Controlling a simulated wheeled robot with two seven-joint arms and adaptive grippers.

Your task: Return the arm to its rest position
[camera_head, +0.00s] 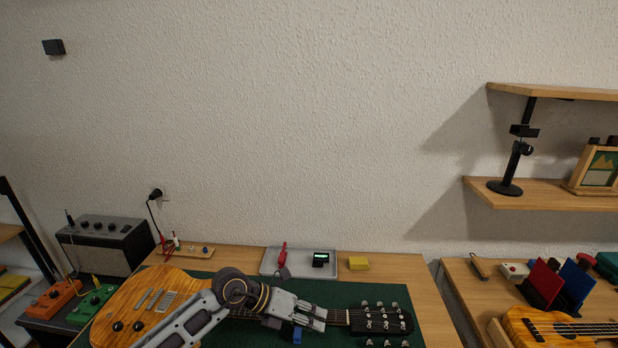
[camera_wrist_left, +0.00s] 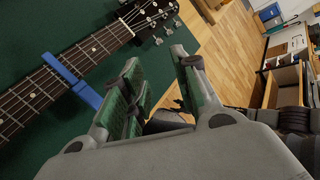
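My left arm comes in from the lower left of the head view and reaches over an electric guitar (camera_head: 133,306) lying on a green mat. My left gripper (camera_head: 320,318) is above the guitar's neck, near the headstock. In the left wrist view the gripper (camera_wrist_left: 162,85) shows two green-padded fingers spread apart with nothing between them. A blue clip (camera_wrist_left: 75,82) sits across the neck (camera_wrist_left: 40,92), to the left of the fingers and apart from them. The clip also shows just below the gripper in the head view (camera_head: 297,335). My right gripper is not in view.
A grey tray (camera_head: 269,267) with a red tool and a small black device stands at the bench's back, beside a yellow block (camera_head: 358,263). An amplifier (camera_head: 100,245) and orange and green pedals are at left. A ukulele (camera_head: 540,328) lies at right. Space above the bench is clear.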

